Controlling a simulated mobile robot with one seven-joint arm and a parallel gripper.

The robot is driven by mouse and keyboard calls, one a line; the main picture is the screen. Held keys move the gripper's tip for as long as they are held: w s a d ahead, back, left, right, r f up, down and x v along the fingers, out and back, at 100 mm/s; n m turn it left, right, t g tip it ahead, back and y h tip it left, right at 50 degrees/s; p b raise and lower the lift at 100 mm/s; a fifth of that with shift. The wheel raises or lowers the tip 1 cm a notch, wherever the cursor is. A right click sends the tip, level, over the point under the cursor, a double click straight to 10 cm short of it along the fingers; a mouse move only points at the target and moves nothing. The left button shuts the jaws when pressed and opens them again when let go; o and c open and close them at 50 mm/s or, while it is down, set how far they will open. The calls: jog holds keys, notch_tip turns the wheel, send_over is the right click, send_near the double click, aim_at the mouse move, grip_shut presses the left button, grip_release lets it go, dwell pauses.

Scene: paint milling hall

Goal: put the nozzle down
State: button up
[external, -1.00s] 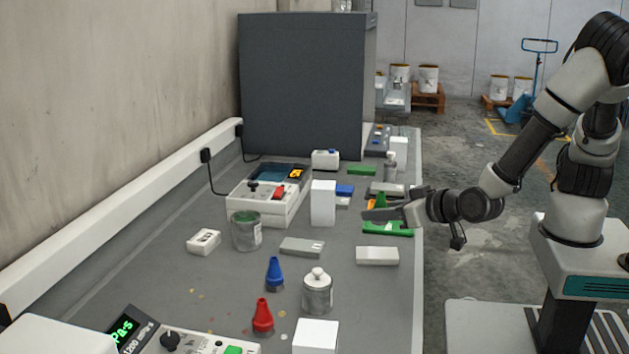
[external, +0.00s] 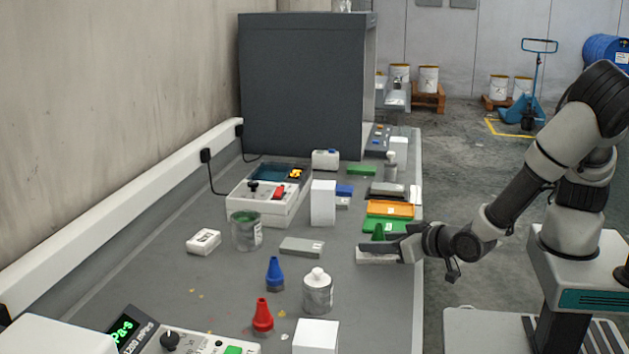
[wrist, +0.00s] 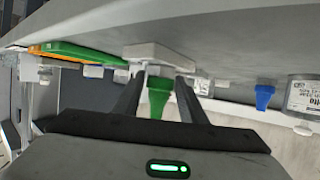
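A green nozzle (external: 379,232) is held in my gripper (external: 378,248), tip up. In the wrist view the green nozzle (wrist: 158,92) is between the two fingers of my gripper (wrist: 160,80). In the external view the gripper overlaps a flat white box (external: 372,260) near the bench's right edge. I cannot tell how high the nozzle is above it. An orange tray (external: 390,209) and a green tray (external: 374,224) lie just behind. A blue nozzle (external: 274,273) and a red nozzle (external: 262,315) stand to the left and front.
A white-capped jar (external: 317,294) stands near the blue nozzle. Bare bench (external: 371,305) lies in front of the flat white box.

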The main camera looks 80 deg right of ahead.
jog(key=shift+o, duration=1)
jog(key=shift+r, duration=0.1)
